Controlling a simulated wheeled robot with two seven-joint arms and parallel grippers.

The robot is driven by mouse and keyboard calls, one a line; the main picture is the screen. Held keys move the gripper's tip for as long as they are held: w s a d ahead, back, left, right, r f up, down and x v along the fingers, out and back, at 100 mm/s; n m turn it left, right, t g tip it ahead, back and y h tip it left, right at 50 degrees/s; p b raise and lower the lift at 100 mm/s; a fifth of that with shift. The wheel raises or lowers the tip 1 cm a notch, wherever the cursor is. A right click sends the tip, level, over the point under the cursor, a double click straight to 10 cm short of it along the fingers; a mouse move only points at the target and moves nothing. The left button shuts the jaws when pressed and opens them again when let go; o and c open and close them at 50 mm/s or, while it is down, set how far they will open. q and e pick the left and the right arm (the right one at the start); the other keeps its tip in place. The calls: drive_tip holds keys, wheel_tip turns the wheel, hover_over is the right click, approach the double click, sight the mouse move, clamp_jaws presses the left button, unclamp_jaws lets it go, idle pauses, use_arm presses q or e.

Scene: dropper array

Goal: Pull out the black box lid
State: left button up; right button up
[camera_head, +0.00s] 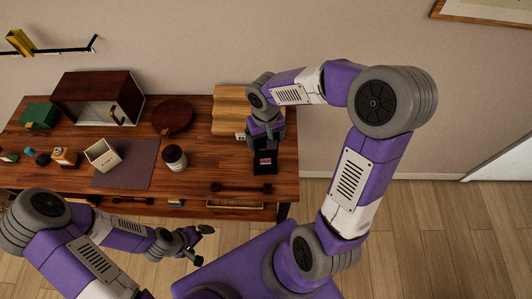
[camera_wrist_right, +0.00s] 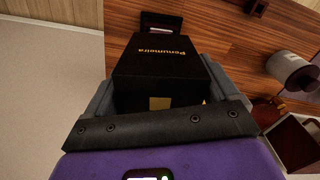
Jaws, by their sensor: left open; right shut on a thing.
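The black box lid (camera_wrist_right: 158,62), marked with gold lettering, is between the two fingers of my right gripper (camera_wrist_right: 160,85) in the right wrist view. My right gripper (camera_head: 266,138) is shut on it above the right end of the table. Beyond the lid is a black tray-like box part (camera_wrist_right: 162,22) with a pale item inside; in the head view this open part (camera_head: 265,163) shows a small pink-red item. Whether lid and box part still overlap is hard to tell. My left gripper (camera_head: 202,244) is open and empty in front of the table's front edge.
A wooden board (camera_head: 232,108) lies behind the box. A round dark red thing (camera_head: 172,115), a dark jar (camera_head: 174,157), a cream box (camera_head: 102,154) on a purple mat (camera_head: 132,172), and a brown open cabinet (camera_head: 92,92) stand to the left.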

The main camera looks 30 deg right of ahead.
drive_tip(key=shift+r+p, duration=1.75)
drive_tip(key=shift+r, duration=0.7)
